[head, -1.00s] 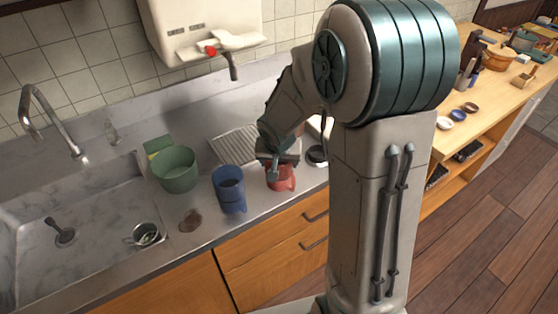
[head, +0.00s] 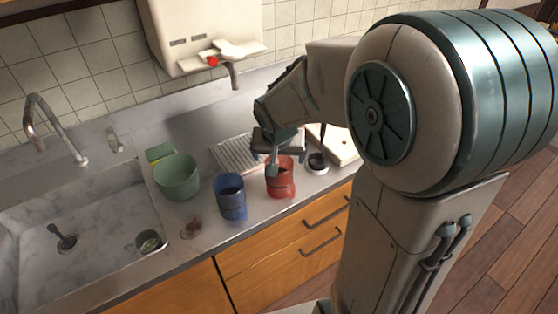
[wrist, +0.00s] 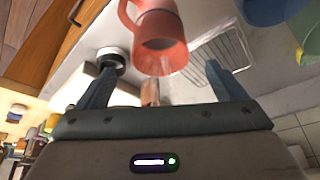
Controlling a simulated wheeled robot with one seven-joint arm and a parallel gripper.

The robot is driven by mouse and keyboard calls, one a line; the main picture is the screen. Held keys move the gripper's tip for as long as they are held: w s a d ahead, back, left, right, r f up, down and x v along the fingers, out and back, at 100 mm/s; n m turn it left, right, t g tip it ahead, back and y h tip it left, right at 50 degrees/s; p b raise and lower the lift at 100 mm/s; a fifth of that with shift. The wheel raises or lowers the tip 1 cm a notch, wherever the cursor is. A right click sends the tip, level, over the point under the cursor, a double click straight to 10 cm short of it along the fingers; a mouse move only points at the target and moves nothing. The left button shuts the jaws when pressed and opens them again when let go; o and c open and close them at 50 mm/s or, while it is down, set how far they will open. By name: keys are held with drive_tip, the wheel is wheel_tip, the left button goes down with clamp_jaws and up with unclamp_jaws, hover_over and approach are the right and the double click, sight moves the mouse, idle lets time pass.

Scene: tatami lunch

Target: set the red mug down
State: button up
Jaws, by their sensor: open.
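The red mug (head: 280,182) stands upright on the metal counter (head: 257,212), to the right of a blue mug (head: 231,198). My gripper (head: 272,163) is open beside the red mug's upper part, on the far-left side, and partly hides its rim. In the wrist view the red mug (wrist: 160,45) lies beyond and between the spread fingertips, with its open mouth and handle showing. The fingers appear clear of it.
A green pot (head: 177,177) stands left of the blue mug, by the sink (head: 95,225). A small dark round container (head: 317,162) and a white board (head: 342,148) are close on the right. A ribbed drying area (head: 235,155) lies behind.

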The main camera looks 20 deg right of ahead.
drive_tip(key=s+r+n, duration=0.2)
drive_tip(key=s, duration=0.7)
drive_tip(key=s+r+n+g+y, duration=0.1)
drive_tip(key=s+r, duration=0.2)
drive_tip(key=s, duration=0.6)
drive_tip(key=shift+s+d+r+n, duration=0.2)
drive_tip(key=shift+d+r+n, duration=0.15)
drive_tip(key=shift+d+n, duration=0.05)
